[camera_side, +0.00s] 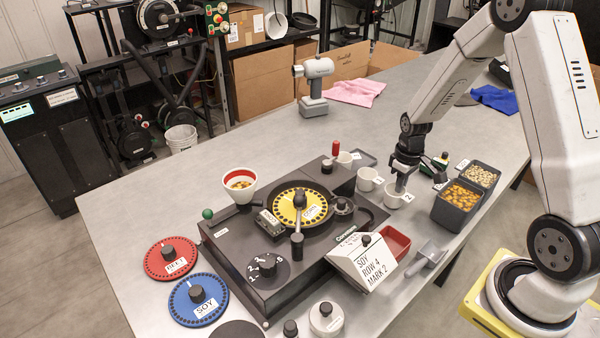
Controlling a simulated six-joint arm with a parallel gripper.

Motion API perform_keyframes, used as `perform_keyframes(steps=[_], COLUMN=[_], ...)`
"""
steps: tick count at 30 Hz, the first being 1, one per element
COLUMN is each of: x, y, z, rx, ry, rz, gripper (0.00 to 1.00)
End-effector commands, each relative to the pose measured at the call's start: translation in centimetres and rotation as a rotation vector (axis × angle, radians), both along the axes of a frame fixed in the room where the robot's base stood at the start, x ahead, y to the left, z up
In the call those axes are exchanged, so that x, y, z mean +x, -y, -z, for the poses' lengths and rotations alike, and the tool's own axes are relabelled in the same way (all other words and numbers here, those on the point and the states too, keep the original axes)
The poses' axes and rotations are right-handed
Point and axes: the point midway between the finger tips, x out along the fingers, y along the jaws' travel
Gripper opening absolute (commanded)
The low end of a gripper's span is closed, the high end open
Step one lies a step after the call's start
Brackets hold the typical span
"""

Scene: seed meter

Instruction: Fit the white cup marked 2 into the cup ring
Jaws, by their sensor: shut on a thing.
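The white cup marked 2 (393,199) is upright on the grey table, right of the black seed meter (225,250). My gripper (401,187) points down at this cup and is shut on its upper wall; the fingertips are partly hidden inside the cup. A small dark round fitting (343,206) sits at the meter's right side, but I cannot tell whether it is the cup ring. The meter carries a yellow seed disc (285,205) and a white, red-rimmed hopper with seeds (240,188).
Two more white cups (366,182) (345,158) stand behind the held cup. Black seed bins (447,214) are close on its right. A red tray (396,243), a white sign box (360,262) and a scoop (428,256) lie in front.

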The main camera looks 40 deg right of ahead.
Motion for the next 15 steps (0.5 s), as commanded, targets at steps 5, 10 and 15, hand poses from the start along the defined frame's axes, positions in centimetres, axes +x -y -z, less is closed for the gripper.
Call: perform_keyframes(steps=[5, 10, 15], x=[0.02, 0.03, 0.02], y=[0.05, 0.18, 0.29], z=[-0.08, -0.31, -0.5], rx=[0.0, 0.0, 0.0], ry=[0.001, 0.001, 0.0], rz=[0.0, 0.001, 0.0], gripper=[0.0, 0.0, 0.0])
